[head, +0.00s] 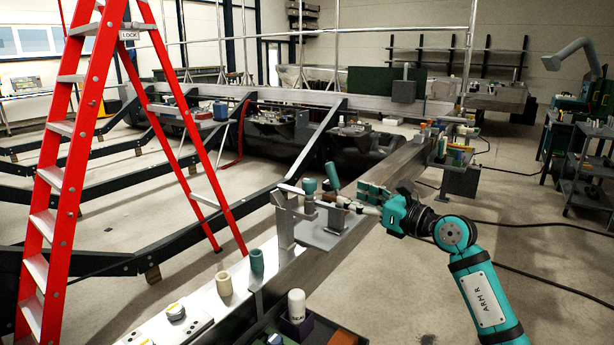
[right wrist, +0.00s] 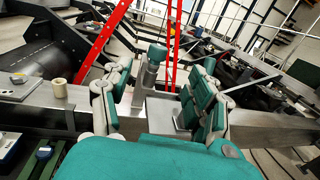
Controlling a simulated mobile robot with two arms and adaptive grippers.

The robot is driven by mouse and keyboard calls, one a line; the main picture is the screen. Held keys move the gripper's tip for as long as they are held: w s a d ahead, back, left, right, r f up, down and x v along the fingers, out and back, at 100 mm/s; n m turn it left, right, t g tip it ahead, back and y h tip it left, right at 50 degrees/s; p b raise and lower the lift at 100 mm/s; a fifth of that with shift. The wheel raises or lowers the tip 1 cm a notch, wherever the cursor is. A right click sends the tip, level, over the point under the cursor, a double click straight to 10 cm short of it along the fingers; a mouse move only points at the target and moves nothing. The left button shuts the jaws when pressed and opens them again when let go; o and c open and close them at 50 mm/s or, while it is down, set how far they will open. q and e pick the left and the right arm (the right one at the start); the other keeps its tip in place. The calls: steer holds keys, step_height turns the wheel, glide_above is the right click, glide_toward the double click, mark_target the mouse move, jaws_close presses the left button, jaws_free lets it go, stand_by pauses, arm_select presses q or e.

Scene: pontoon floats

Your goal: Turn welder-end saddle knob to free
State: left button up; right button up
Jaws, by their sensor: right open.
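The metal saddle (head: 322,236) stands on the long grey beam, with an upright plate on its left side. A teal-topped knob (head: 309,186) on a grey stem rises from it. My right gripper (head: 345,196) reaches in from the right, close to the knob, with its fingers spread. In the right wrist view the knob (right wrist: 157,54) shows beyond and between the two open fingers (right wrist: 158,92), nearer the left one. I see no grip on it, and contact cannot be told. The knob's setting marks are not readable. My left gripper is not in view.
A red stepladder (head: 66,165) stands at the left. A beige cup (head: 224,284), a green cup (head: 257,262) and a white-capped bottle (head: 297,306) stand near the front. Small items crowd the beam's far end. Open floor lies to the right, with black cables.

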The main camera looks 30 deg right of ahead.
mark_target(315, 182)
steer(key=p+x, duration=0.3)
steer(key=x, duration=1)
steer(key=shift+w+a+p, duration=0.1)
steer(key=shift+a+p, duration=0.05)
steer(key=shift+p, duration=0.25)
steer(key=shift+w+a+f, duration=0.1)
steer(key=shift+w+f, duration=0.05)
steer(key=shift+w, duration=0.2)
steer(key=c, duration=1.2)
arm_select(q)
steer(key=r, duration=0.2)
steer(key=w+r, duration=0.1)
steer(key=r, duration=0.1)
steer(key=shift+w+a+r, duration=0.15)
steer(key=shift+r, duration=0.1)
arm_select(e)
jaws_close()
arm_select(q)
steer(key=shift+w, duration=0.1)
arm_select(e)
steer(key=shift+w+f, duration=0.1)
